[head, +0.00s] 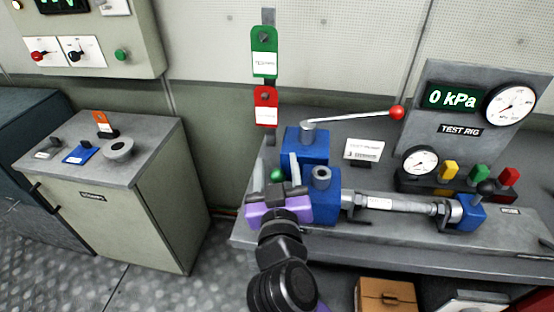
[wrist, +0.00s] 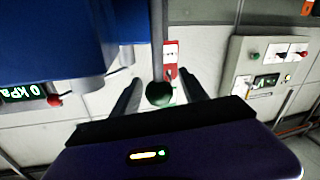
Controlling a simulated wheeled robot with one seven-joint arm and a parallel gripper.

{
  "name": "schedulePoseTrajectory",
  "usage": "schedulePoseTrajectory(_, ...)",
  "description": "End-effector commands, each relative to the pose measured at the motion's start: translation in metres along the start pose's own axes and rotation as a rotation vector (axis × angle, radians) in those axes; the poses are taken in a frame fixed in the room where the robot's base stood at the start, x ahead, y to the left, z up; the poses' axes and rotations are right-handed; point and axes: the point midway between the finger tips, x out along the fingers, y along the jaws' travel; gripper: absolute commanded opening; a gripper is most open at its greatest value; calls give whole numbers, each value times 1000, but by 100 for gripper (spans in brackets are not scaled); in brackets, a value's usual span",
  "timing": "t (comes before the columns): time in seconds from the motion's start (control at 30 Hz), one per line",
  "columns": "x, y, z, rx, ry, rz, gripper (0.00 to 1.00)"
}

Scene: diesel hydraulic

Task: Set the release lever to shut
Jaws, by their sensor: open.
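The release lever ends in a dark green ball (head: 277,175) at the left side of the blue hand pump (head: 325,190). In the wrist view, the green ball (wrist: 160,94) sits between my two fingers, with a gap on each side, and a dark rod rises behind it. My purple gripper (head: 278,164) is open around the ball, just left of the pump. It also shows in the wrist view (wrist: 160,80). I cannot tell contact with the ball or read the lever's setting. The lever's base is hidden.
A long pump handle with a red ball (head: 397,112) reaches right above the bench. The gauge panel (head: 458,100) reads 0 kPa. Green (head: 264,52) and red (head: 265,105) tags hang on the wall behind. A grey cabinet (head: 140,180) stands left, with open floor between.

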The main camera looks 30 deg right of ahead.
Motion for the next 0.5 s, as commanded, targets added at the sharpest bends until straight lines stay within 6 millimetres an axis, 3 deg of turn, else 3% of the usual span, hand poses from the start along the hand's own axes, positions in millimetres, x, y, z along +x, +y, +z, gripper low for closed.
schedulePoseTrajectory(0.4,10,0,0,0,0,-1,52)
schedulePoseTrajectory(0.5,10,0,0,0,0,-1,32)
